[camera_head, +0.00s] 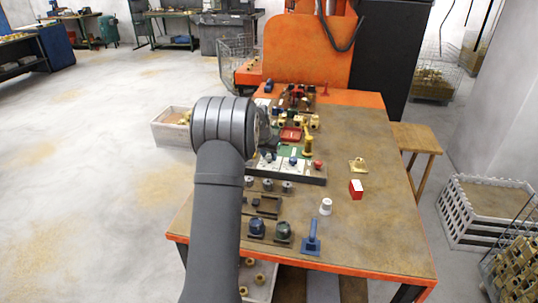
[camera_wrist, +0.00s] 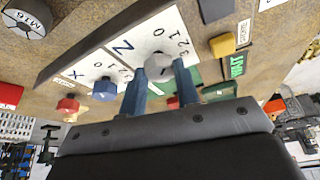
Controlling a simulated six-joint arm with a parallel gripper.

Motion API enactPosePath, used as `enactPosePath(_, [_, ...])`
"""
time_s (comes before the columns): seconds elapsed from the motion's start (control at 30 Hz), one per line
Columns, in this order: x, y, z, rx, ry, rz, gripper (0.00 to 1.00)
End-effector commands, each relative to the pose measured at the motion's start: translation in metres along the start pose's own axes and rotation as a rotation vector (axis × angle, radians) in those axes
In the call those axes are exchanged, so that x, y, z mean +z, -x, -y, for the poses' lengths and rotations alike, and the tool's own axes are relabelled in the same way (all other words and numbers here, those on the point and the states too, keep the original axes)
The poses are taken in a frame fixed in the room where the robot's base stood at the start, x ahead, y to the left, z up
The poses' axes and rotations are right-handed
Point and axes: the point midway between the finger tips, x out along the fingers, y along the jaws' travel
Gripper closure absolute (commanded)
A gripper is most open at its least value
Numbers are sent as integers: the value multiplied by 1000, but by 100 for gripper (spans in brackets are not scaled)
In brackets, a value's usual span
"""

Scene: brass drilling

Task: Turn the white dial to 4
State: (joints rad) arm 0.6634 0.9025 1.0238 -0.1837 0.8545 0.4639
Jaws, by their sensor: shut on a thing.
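The white dial (camera_wrist: 158,66) is a pale, greyish-white knob on a white plate (camera_wrist: 172,32) marked Z, with numbers including 0, 1, 2 and 3 near it. My gripper (camera_wrist: 160,76) has its two blue fingers on either side of the dial, shut on it. The dial's pointer mark is hard to make out, and I cannot tell which number it points to. A 4 is not readable.
Beside the dial are a blue dial (camera_wrist: 104,88) on a plate marked X, a red button (camera_wrist: 67,104) and a yellow button (camera_wrist: 222,46).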

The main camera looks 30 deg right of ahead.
Motion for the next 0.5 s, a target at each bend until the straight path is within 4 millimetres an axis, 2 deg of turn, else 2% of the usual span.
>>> enactPosePath(0.5, [-1,-1,6,188,-450,0,94])
